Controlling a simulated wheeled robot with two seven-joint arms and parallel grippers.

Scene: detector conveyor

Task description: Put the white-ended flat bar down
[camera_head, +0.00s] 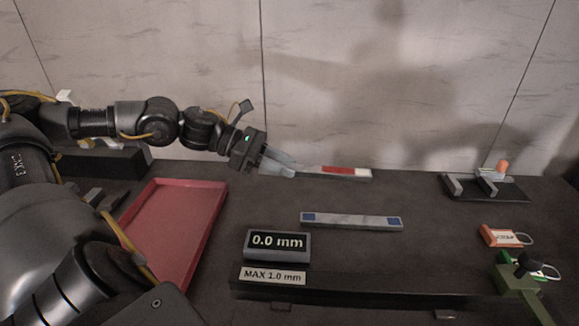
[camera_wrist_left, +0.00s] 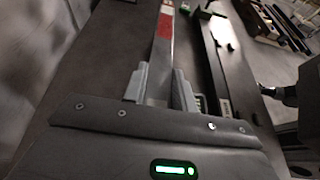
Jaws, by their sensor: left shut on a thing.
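The white-ended flat bar (camera_head: 338,171) is at the back of the dark table, grey with a red section and a white end pointing right. My left gripper (camera_head: 280,163) is shut on its left end, which the fingers hide. In the left wrist view the bar (camera_wrist_left: 163,45) runs away from between the fingers of my left gripper (camera_wrist_left: 160,85), its red part further out. I cannot tell whether the bar touches the table. My right gripper is not seen.
A blue-ended bar (camera_head: 352,221) lies mid-table, behind a display (camera_head: 277,244) reading 0.0 mm and a "MAX 1.0 mm" label (camera_head: 272,276). A red tray (camera_head: 172,225) is at left. A bracketed fixture (camera_head: 485,187), a red tag (camera_head: 503,236) and a green post (camera_head: 520,279) are at right.

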